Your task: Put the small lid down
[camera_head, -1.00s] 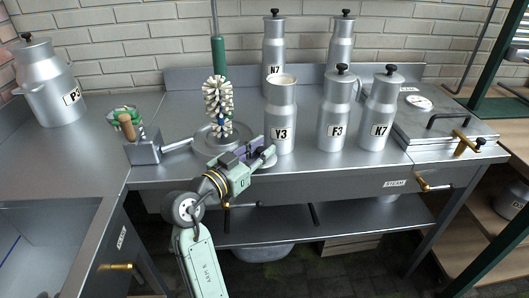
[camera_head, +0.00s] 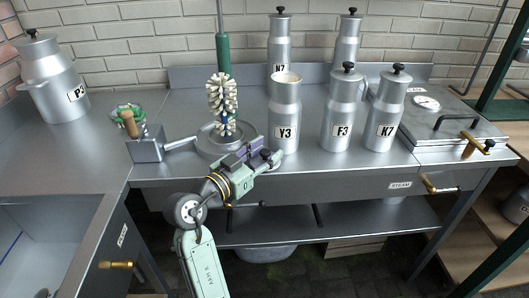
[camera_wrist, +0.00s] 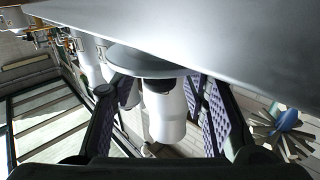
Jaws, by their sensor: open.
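My gripper (camera_head: 262,152) is low over the front of the steel bench, just in front of can Y3 (camera_head: 285,112). Its fingers are apart. In the wrist view, which looks upside down, the finger pads (camera_wrist: 165,100) stand on either side with a gap between them. A grey disc, seemingly the small lid (camera_wrist: 138,60), lies against the bench surface between the fingers. In the head view the fingers mostly hide the lid. Can Y3 has an open mouth with no lid on it.
Capped cans F3 (camera_head: 341,112) and K7 (camera_head: 385,115) stand to the right, and N7 (camera_head: 279,45) behind. A bristle brush (camera_head: 222,95) stands upright over a round base left of my gripper. The bench (camera_head: 185,100) is bare at the back left.

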